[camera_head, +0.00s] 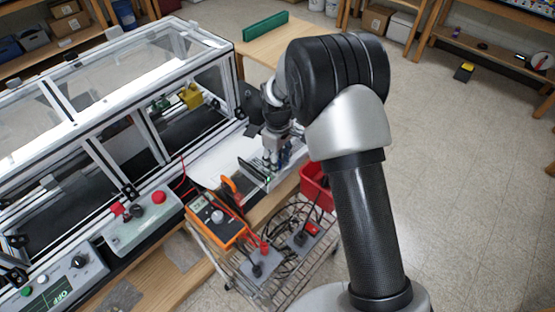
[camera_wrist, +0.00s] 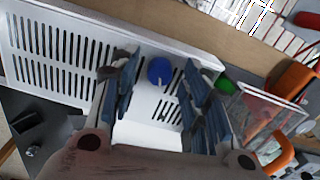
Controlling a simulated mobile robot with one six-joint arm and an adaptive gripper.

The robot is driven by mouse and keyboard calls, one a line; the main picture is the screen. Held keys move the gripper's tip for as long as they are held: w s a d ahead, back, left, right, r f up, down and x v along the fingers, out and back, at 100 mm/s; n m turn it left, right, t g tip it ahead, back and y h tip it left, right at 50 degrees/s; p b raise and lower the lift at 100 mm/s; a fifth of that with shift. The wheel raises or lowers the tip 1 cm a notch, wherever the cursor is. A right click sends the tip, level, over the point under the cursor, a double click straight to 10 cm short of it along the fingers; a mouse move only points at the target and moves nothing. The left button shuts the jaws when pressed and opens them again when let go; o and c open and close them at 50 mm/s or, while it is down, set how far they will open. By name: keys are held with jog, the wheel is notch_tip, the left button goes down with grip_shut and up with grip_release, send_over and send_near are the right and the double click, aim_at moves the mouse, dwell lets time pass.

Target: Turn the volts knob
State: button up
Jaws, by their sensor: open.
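A white power-supply-like case with dark vent slots (camera_wrist: 60,50) lies across the wrist view. A blue knob (camera_wrist: 160,71) sits near its edge, and a green knob (camera_wrist: 225,86) is to the right. No label is legible, so I cannot tell which is the volts knob. My gripper (camera_wrist: 160,66) is open, one finger on each side of the blue knob, apparently not touching it. The green knob lies outside the right finger. In the head view my gripper (camera_head: 271,162) points down over the bench; the knobs are hidden there.
An aluminium-framed clear enclosure (camera_head: 110,90) stands left of my arm. An orange multimeter (camera_head: 215,218) and a control box with a red button (camera_head: 145,218) sit along the bench's front. A wire cart (camera_head: 225,265) with cables and a red bin (camera_head: 316,185) are close by. Floor is open at right.

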notch_tip(320, 180, up, 12)
dwell(0.4)
dwell(0.3)
